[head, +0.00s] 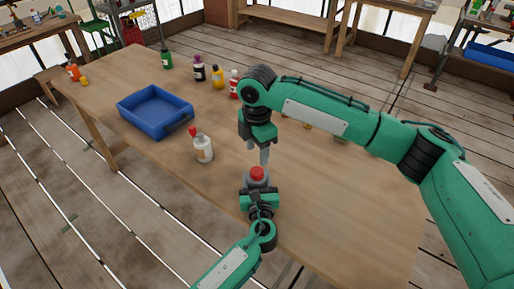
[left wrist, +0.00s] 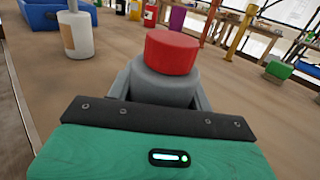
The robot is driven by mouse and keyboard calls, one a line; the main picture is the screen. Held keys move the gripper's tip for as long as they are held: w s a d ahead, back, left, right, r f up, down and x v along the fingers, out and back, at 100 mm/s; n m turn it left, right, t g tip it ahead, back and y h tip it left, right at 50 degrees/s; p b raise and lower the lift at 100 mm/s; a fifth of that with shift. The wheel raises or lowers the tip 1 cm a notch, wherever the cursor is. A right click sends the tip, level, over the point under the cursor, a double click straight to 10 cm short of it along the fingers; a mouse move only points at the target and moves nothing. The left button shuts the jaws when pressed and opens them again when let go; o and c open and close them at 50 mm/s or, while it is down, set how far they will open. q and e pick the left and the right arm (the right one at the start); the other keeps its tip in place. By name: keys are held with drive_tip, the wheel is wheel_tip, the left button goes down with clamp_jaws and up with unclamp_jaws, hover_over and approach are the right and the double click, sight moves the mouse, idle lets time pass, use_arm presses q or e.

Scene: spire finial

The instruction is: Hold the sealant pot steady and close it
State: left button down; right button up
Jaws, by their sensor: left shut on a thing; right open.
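The sealant pot (head: 257,181) is grey with a red lid (head: 257,172) and stands upright on the wooden table near its front edge. In the left wrist view the pot (left wrist: 165,88) sits between the fingers, and the red lid (left wrist: 172,51) rests on top; I cannot tell whether it is tightened. My left gripper (head: 258,190) is shut on the grey pot from the front. My right gripper (head: 264,155) is open and empty, pointing down just above the red lid. The gap between its fingertips and the lid is small.
A white bottle with a red cap (head: 203,148) stands left of the pot. A blue tray (head: 155,110) lies further left. Several coloured bottles (head: 217,77) stand along the back of the wooden table (head: 160,160). The table right of the pot is mostly clear under my right arm.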

sight(257, 171)
drive_tip(key=shift+f, duration=4)
drive_tip(key=c, duration=1)
drive_tip(key=m, duration=0.5)
drive_tip(key=o, duration=1.1)
drive_tip(key=shift+r, duration=0.1)
drive_tip(key=shift+r, duration=2.2)
